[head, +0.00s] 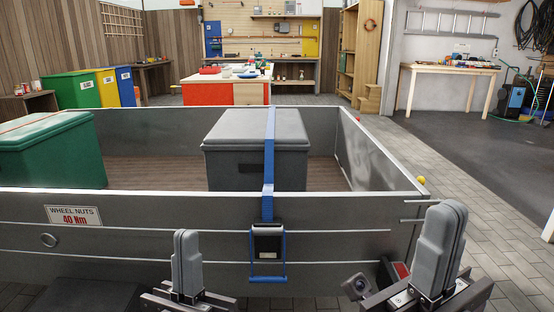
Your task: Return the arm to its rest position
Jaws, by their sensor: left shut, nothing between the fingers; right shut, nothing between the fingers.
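My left gripper (186,240) points up in front of the trailer's near side wall, at the bottom of the head view left of centre. Its grey fingers are together with nothing between them. My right gripper (449,212) points up at the lower right, near the trailer's right corner. Its fingers are also together and empty. Neither gripper appears to hold the blue strap (268,150), which runs over a grey lidded box (235,165) and down over the trailer wall. A dark ratchet buckle with a blue handle (268,279) hangs against the wall between my grippers.
The grey metal trailer (340,207) fills the middle. A green box (55,155) stands in it at the left, with an orange strap across its lid. A small yellow ball (421,180) shows by the right corner. Paved floor (490,220) is open to the right.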

